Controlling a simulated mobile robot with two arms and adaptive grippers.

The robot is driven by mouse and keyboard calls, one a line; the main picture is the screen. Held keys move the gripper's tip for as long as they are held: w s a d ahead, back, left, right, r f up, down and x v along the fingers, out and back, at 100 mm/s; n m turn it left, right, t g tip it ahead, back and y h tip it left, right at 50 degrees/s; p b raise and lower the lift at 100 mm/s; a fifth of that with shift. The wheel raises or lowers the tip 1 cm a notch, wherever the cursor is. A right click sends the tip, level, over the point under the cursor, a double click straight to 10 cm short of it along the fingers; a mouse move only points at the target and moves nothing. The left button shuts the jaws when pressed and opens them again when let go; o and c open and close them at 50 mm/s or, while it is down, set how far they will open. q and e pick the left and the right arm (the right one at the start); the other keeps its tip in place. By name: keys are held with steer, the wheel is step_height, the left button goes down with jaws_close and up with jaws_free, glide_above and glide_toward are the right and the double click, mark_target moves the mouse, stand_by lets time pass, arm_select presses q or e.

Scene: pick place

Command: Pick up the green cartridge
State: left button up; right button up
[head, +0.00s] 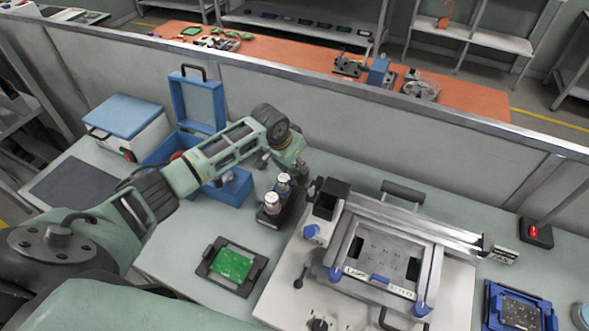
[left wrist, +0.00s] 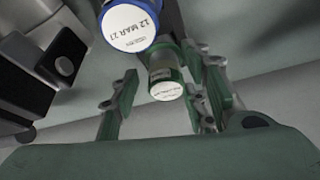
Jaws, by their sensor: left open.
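The green cartridge (left wrist: 165,75) has a green rim and white labels. In the left wrist view it shows between the spread fingers of my left gripper (left wrist: 162,98), which is open; I see no contact. My right gripper is not in view.
A metal frame fixture (head: 345,262) stands right of the holder. A green circuit board (head: 233,264) in a black tray lies in front. An open blue case (head: 237,188) is behind the arm at left. A grey partition (head: 350,120) closes the back.

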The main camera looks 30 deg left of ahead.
arm_select(q)
jaws_close()
steer(key=shift+r, duration=0.15)
stand_by(0.4)
